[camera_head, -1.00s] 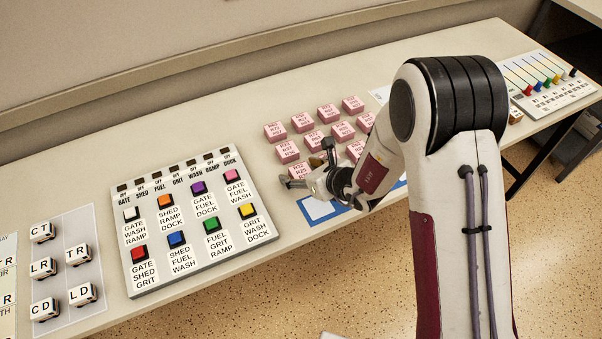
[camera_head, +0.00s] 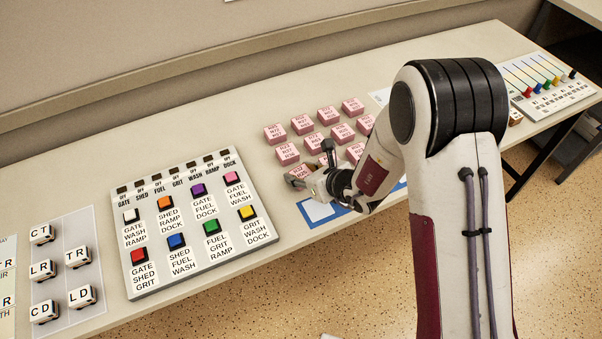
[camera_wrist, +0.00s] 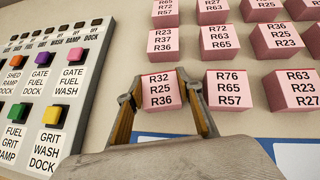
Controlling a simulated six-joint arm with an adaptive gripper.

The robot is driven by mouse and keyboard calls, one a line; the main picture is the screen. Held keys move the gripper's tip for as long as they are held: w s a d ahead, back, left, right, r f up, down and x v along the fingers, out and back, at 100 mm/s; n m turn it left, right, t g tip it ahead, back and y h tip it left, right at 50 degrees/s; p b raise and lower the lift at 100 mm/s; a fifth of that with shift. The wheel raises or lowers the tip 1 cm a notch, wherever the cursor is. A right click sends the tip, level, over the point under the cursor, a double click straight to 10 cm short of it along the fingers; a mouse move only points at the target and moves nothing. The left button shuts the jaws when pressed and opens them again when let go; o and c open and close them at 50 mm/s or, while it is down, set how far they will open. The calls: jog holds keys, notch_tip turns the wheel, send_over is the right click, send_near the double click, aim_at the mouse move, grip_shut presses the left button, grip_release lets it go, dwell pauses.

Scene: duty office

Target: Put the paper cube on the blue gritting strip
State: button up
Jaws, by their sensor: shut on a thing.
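Several pink paper cubes with printed codes stand in rows on the desk. My gripper (camera_head: 308,168) is shut on the near-left paper cube (camera_head: 298,172), marked R32 R25 R36. In the wrist view, the fingers of my gripper (camera_wrist: 160,92) lie on either side of this paper cube (camera_wrist: 160,86). I cannot tell whether it touches the desk. The blue gritting strip (camera_head: 400,186) runs along the front edge, with white panels. My wrist and arm hide much of it. Part of the strip shows below the cubes in the wrist view.
Other pink cubes stand close by, one marked R76 R65 R57 (camera_wrist: 228,90) just to the right. A button panel (camera_head: 188,262) lies to the left, with labelled white dice (camera_head: 78,256) beyond it. A slider board (camera_head: 545,82) is at the far right.

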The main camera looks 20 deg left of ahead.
jog(key=shift+r, duration=0.1)
jog(key=shift+r, duration=4.9)
jog(key=shift+c, duration=0.2)
jog(key=shift+r, duration=0.1)
jog(key=s+d+m+t+h, duration=0.1)
jog(key=s+d+m, duration=0.1)
jog(key=s+d, duration=0.4)
jog(key=shift+s+d, duration=0.4)
jog(key=shift+s, duration=0.05)
send_near(300, 172)
jog(key=shift+s+d+f, duration=0.6)
jog(key=shift+s+f, duration=0.2)
jog(key=shift+f, duration=0.05)
jog(key=shift+f, duration=0.1)
